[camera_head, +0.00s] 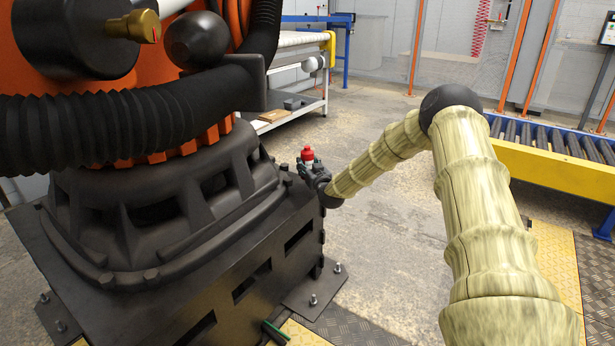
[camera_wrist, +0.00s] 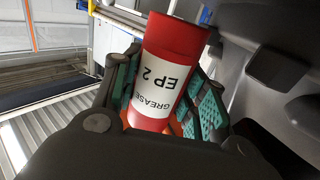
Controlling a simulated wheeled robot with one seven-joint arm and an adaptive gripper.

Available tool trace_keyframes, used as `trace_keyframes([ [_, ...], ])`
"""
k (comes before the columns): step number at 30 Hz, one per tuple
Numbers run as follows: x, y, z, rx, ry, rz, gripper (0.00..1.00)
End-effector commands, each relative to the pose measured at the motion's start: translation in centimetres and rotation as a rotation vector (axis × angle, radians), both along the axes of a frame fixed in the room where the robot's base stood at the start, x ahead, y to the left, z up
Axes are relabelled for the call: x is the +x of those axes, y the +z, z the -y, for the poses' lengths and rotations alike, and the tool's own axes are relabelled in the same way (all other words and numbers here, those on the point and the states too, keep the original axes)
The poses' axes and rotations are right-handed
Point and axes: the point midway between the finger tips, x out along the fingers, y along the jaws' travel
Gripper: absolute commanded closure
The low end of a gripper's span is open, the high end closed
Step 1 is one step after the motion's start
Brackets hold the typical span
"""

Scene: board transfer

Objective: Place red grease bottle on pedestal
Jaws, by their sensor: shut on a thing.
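The red grease bottle (camera_wrist: 167,75) has a white label reading "GREASE EP 2" and fills the middle of the wrist view. My gripper (camera_wrist: 165,90) is shut on it, with green-padded fingers on both sides. In the head view the bottle's red top (camera_head: 307,154) stands upright above my gripper (camera_head: 311,170). The gripper is at the right edge of the black pedestal (camera_head: 225,235) under the orange machine. Whether the bottle's bottom touches the pedestal is hidden by the gripper.
The orange machine (camera_head: 225,15) with black ribbed hoses (camera_head: 100,130) rises over the pedestal at left. A yellow-sided roller conveyor (camera_head: 555,172) stands at right. A white-topped bench (camera_head: 300,42) is behind. The concrete floor between is clear.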

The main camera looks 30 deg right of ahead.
Motion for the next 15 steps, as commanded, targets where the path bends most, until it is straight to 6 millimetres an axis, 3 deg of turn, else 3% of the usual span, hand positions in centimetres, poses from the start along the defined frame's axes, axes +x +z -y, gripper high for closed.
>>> trace_keyframes([
  [8,0.0,-3.3,0.1,0.0,-0.001,0.0,0.94],
  [15,0.0,-3.4,0.0,0.0,0.0,0.001,0.94],
])
